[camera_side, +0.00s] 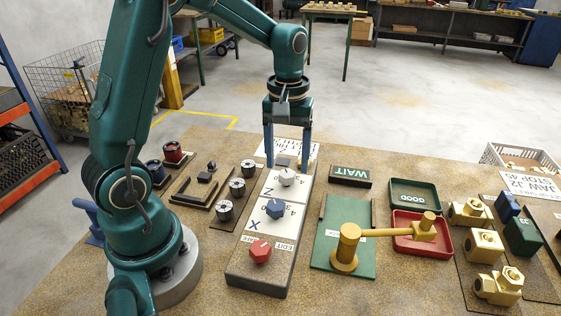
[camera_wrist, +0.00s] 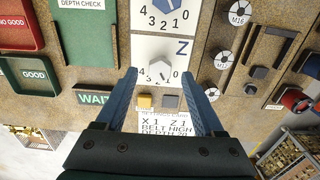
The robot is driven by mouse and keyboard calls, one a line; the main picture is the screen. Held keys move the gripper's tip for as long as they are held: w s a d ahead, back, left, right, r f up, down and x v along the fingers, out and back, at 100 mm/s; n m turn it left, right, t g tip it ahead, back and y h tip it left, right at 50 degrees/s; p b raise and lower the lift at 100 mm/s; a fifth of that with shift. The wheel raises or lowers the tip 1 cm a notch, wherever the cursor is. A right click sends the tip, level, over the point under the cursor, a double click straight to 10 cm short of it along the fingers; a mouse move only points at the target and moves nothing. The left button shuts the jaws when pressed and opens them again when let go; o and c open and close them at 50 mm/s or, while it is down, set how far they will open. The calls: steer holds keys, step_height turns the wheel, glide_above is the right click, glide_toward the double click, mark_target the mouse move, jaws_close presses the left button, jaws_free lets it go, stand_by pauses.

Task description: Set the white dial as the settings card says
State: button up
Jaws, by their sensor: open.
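The white dial (camera_side: 287,177) sits on the white Z plate of a long control panel, and it also shows in the wrist view (camera_wrist: 160,69). Digits ring it, but I cannot tell which one it points to. My gripper (camera_side: 287,164) is open and empty, pointing down just behind and above the dial. In the wrist view its blue fingers (camera_wrist: 160,74) stand to either side of the dial, with no clear contact. The settings card (camera_wrist: 168,124) behind the panel reads X 1, Z 1, BELT HIGH, DEPTH 20; its lower part is hidden by my gripper.
Yellow (camera_wrist: 144,101) and grey (camera_wrist: 170,102) blocks sit between dial and card. A WAIT sign (camera_side: 350,176), green tray (camera_side: 415,194) and red tray (camera_side: 416,247) stand right.

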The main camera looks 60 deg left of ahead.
steer(key=shift+r, duration=1.3)
